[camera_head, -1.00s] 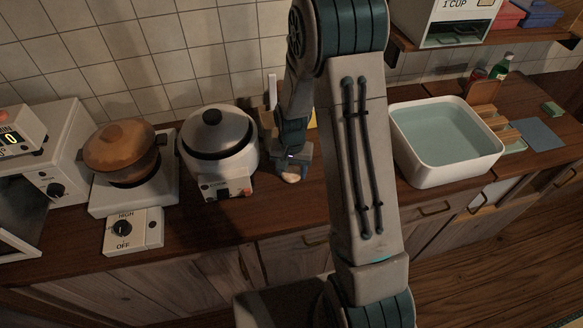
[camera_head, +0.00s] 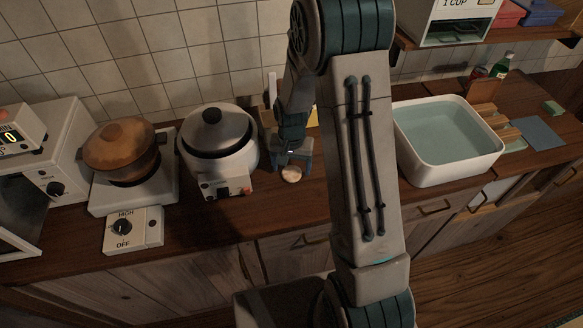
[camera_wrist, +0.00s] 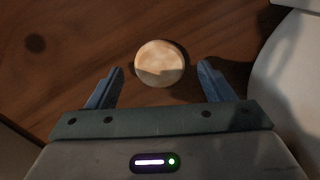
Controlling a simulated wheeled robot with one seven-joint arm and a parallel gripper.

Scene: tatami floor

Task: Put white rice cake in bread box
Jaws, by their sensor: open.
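A round, pale rice cake (camera_head: 291,174) lies on the wooden counter, just right of the rice cooker. In the wrist view the rice cake (camera_wrist: 160,63) sits a little beyond the fingertips and between their lines, with a shadow across its lower part. My gripper (camera_head: 291,165) is low over the counter right behind the rice cake. I cannot make out a bread box in these views; my arm hides part of the counter.
A rice cooker (camera_head: 217,150) stands close left of my gripper, and its pale side (camera_wrist: 290,75) shows in the wrist view. A brown pot (camera_head: 121,150) on a burner is farther left. A white water basin (camera_head: 448,165) stands right of my arm. The counter in front of the rice cake is clear.

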